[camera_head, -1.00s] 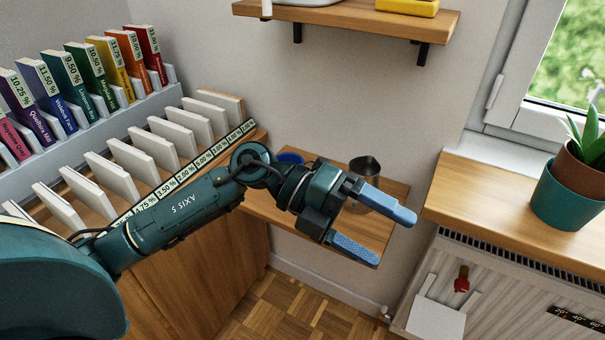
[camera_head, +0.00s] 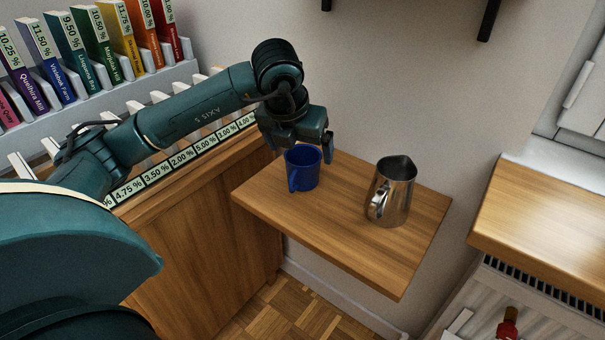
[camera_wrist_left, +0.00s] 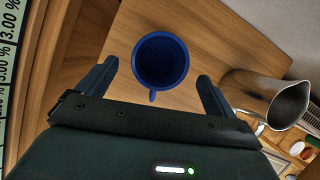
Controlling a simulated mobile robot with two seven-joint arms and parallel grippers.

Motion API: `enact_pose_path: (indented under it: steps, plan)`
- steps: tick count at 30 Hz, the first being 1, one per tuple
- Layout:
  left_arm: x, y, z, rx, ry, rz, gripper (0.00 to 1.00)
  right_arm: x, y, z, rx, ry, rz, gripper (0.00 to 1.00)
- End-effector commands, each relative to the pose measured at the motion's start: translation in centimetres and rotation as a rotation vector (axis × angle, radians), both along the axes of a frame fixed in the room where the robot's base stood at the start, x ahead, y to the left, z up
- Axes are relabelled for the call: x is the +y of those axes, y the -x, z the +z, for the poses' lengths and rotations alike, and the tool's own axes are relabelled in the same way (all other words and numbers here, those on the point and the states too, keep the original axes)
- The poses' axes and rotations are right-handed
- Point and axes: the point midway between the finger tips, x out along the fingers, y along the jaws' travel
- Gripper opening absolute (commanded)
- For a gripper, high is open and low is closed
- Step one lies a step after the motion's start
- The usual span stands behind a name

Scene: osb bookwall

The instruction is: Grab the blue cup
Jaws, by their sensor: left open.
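The blue cup (camera_head: 304,170) stands upright on a small wooden wall shelf (camera_head: 345,235), with its handle toward the viewer. In the left wrist view the cup (camera_wrist_left: 160,60) is seen from above, its handle pointing toward my gripper. In the left wrist view my left gripper (camera_wrist_left: 155,82) is open, with one blue finger on each side of the cup's near part; the cup is not gripped. My right gripper is not in view.
A metal pitcher (camera_head: 391,192) stands on the same shelf, right of the cup, and also shows in the left wrist view (camera_wrist_left: 268,98). A wooden cabinet (camera_head: 205,235) with upright cards and a percentage strip is at left. A wooden sill (camera_head: 545,220) is at right.

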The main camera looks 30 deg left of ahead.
Motion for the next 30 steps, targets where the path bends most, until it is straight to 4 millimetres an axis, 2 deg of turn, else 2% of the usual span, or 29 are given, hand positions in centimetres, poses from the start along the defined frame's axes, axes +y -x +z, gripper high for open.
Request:
enact_pose_path:
  steps: [5,13,22,30]
  plan:
    - [0.1,-0.4,-1.3,0.003,0.001,0.0,0.93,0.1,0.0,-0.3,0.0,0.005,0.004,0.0]
    - [0.4,-1.9,-4.8,0.001,0.003,-0.001,0.93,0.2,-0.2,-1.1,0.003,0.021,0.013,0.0]
    - [0.4,-2.2,-5.3,0.0,0.001,-0.003,0.93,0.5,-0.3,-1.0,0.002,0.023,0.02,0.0]
    - [0.4,-2.2,-5.3,0.0,0.001,-0.003,0.72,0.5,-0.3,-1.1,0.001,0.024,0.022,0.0]
